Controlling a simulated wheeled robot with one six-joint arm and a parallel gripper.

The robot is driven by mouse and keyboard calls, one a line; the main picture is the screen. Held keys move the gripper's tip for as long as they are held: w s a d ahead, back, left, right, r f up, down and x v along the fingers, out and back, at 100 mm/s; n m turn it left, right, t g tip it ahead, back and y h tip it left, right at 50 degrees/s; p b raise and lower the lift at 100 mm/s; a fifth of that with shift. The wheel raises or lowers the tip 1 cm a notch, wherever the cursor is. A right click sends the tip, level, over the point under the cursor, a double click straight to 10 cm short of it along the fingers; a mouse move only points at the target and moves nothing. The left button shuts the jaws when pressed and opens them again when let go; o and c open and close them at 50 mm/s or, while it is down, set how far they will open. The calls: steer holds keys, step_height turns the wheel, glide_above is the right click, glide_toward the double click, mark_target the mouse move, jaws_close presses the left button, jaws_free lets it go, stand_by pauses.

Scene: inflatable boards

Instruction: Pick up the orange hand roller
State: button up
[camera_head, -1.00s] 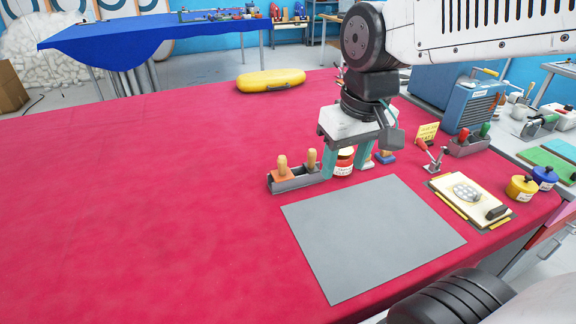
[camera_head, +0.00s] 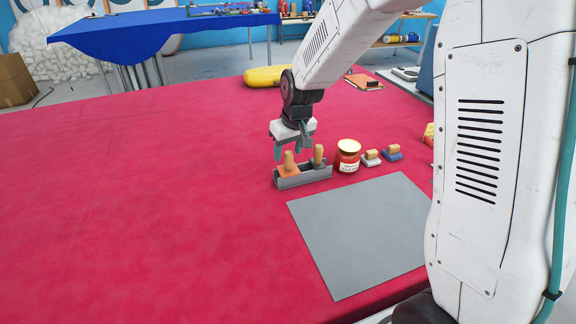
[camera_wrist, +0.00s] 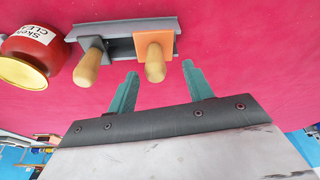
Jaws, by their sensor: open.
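The orange hand roller (camera_head: 288,166) has a tan wooden handle and stands upright in the left part of a grey holder (camera_head: 305,178) on the red table. In the wrist view its orange block (camera_wrist: 153,43) and handle point toward my gripper. A second, dark roller (camera_head: 319,158) with a similar handle stands to its right in the same holder. My gripper (camera_head: 293,150) is open and empty, just behind and above the holder. In the wrist view my fingers (camera_wrist: 160,85) are on either side of the orange roller's handle line, short of its block.
A red jar (camera_head: 347,160) with a gold lid stands right of the holder, with small wood-handled blocks (camera_head: 372,158) beyond it. A grey sheet (camera_head: 362,235) lies in front. A yellow case (camera_head: 267,76) lies at the back. The table's left side is clear.

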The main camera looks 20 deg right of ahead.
mark_target(289, 153)
steer(key=x, duration=0.4)
steer(key=shift+d+f, duration=0.3)
steer(key=shift+f, duration=0.1)
jaws_close()
steer(key=shift+r, duration=0.1)
steer(key=shift+r, duration=0.45)
steer(key=r, duration=0.1)
steer(key=s+d+r, duration=0.1)
steer(key=shift+r, duration=0.35)
steer(key=s+d+r, duration=0.1)
steer(key=s+d, duration=0.8)
steer(key=s, duration=0.2)
steer(key=shift+d+r, duration=0.15)
steer(key=shift+d, duration=0.25)
